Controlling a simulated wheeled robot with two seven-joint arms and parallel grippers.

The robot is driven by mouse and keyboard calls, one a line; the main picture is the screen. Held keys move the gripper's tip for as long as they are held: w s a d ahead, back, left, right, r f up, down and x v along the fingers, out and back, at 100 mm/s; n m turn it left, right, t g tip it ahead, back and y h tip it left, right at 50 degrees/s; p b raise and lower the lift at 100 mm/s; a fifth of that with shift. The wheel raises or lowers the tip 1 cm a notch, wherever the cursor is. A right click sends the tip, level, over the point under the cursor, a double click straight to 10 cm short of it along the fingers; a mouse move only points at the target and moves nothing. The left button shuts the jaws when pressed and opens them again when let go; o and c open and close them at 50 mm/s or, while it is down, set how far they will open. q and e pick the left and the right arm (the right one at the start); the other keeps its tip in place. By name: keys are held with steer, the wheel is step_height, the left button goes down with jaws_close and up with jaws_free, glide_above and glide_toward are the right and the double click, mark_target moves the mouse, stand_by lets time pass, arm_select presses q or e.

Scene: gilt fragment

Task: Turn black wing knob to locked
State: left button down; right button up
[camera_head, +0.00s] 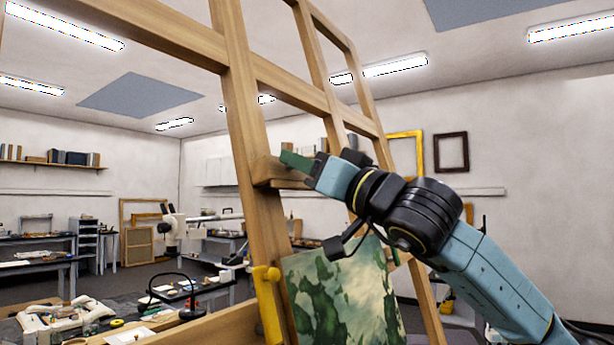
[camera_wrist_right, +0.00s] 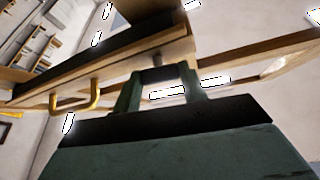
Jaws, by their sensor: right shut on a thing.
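My right gripper (camera_head: 297,162) reaches in from the right, with its dark green fingers at a wooden block (camera_head: 268,171) on the easel's upright. In the right wrist view, the two fingers of my right gripper (camera_wrist_right: 160,84) are shut on a small dark piece (camera_wrist_right: 158,74), which I take to be the black wing knob. A short grey stem (camera_wrist_right: 157,60) shows just beyond it, below the wooden beam. The knob is mostly hidden by the fingers, and its turned angle cannot be read. No locked mark is readable. My left gripper is not in view.
The tall wooden easel (camera_head: 241,110) stands close in front. A green and white painting (camera_head: 345,295) rests on it, below my right arm. Cluttered worktables (camera_head: 40,262) stand at left. A brass handle (camera_wrist_right: 78,104) shows in the wrist view.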

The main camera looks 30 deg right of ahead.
steer(key=shift+w+r+m+g+h+p, duration=0.1)
steer(key=shift+r+m+g+h+p, duration=0.35)
steer(key=shift+m+g+p, duration=3.25)
steer(key=shift+w+r+m+g+h+b, duration=0.15)
steer(key=shift+m+g+h+b, duration=0.85)
steer(key=shift+m, duration=5.9)
steer(key=shift+w+r+m+g+h+p, duration=0.15)
steer(key=shift+r+m+g+p, duration=0.25)
steer(key=shift+m+g+p, duration=3.45)
steer(key=m+t+b, duration=0.2)
steer(key=m+b, duration=0.1)
steer(key=b, duration=0.1)
steer(key=shift+s, duration=0.1)
steer(key=o, duration=1)
